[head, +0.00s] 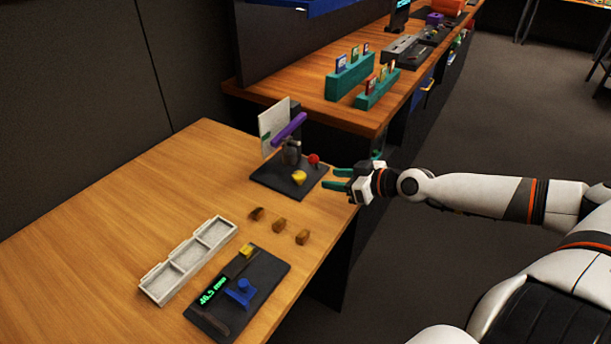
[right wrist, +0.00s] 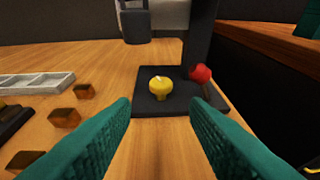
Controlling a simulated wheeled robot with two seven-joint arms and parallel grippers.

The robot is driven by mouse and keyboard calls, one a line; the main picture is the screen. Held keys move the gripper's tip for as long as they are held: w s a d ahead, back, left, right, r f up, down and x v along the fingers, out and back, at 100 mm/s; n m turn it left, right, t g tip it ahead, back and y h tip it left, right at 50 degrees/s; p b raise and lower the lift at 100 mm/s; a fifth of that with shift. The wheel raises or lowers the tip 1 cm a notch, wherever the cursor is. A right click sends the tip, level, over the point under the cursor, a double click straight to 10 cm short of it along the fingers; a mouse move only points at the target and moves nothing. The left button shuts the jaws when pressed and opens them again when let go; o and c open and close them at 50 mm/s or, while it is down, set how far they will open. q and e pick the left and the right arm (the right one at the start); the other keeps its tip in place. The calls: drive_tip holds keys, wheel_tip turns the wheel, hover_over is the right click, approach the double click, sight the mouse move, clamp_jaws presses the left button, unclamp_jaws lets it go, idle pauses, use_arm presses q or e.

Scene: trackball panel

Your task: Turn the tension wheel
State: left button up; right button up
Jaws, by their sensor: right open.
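A dark device (head: 268,183) stands near the far right edge of the wooden table. On its base is a round yellow knob (head: 299,177) with a pale mark on top; it also shows in the right wrist view (right wrist: 160,87). A red ball (head: 314,159) is beside it, to the right in the right wrist view (right wrist: 201,73). No label names the tension wheel; the yellow knob looks most like a wheel. My right gripper (head: 336,179) is open and empty, to the right of the device and apart from it. Its green fingers (right wrist: 160,118) point toward the yellow knob. My left gripper is out of view.
A purple bar (head: 289,130) and a white card (head: 273,127) rise over the device. Several brown blocks (head: 279,224), a grey tray (head: 165,285) and a black panel with green digits (head: 262,286) lie nearer. A bench (head: 303,103) stands behind.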

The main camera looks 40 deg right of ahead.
sight(303, 176)
drive_tip(key=shift+w, duration=0.4)
drive_tip(key=shift+w+p, duration=0.2)
drive_tip(key=shift+p, duration=0.3)
drive_tip(key=shift+w+a+f+p, duration=0.1)
drive_tip(key=shift+w+f+p, duration=0.05)
drive_tip(key=shift+w+p, duration=0.35)
drive_tip(key=p+x, duration=0.2)
drive_tip(key=x, duration=0.6)
drive_tip(key=shift+a+f, duration=0.2)
drive_tip(key=shift+f, duration=0.05)
